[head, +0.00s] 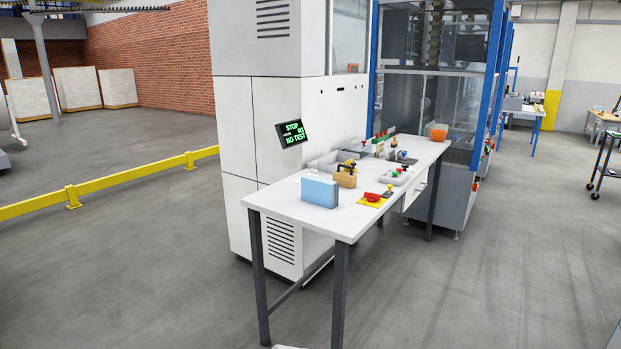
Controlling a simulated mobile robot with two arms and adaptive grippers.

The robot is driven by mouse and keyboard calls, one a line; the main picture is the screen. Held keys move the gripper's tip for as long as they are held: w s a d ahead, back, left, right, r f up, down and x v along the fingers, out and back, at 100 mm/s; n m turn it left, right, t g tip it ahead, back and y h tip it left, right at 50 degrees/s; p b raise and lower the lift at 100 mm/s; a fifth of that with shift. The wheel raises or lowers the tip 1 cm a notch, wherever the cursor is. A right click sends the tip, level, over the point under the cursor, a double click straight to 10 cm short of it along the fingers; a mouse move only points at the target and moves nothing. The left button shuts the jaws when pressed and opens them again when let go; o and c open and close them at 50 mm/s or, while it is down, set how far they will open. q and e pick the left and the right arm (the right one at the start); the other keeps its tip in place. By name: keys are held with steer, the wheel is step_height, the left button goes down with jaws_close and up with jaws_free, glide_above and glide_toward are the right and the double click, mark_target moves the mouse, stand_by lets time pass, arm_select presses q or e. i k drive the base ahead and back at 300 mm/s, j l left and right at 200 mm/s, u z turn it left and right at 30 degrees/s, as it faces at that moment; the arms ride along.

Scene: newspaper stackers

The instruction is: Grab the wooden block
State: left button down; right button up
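A tan, wood-coloured block (345,180) sits on the white table (290,205). A dark handle-like piece and a small yellow part show at its top; I cannot tell whether they are attached to it. A light blue box (320,192) stands in front of it, to the left, and may cover part of its lower left side. Neither of my grippers is in view.
A red object on a yellow pad (371,201) lies right of the block. Grey trays and an orange container (438,133) are farther back. A white machine (275,140) stands behind the table. A yellow rail (110,182) runs at left.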

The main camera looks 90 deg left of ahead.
mark_target(344, 180)
steer(key=u, duration=2.55)
steer(key=i+l+z, duration=0.75)
steer(key=i, duration=0.4)
steer(key=i+l+z, duration=0.15)
steer(key=i+l, duration=0.15)
steer(key=i, duration=0.3)
steer(key=i+l+z, duration=0.2)
steer(key=i, duration=0.45)
steer(key=j, duration=0.1)
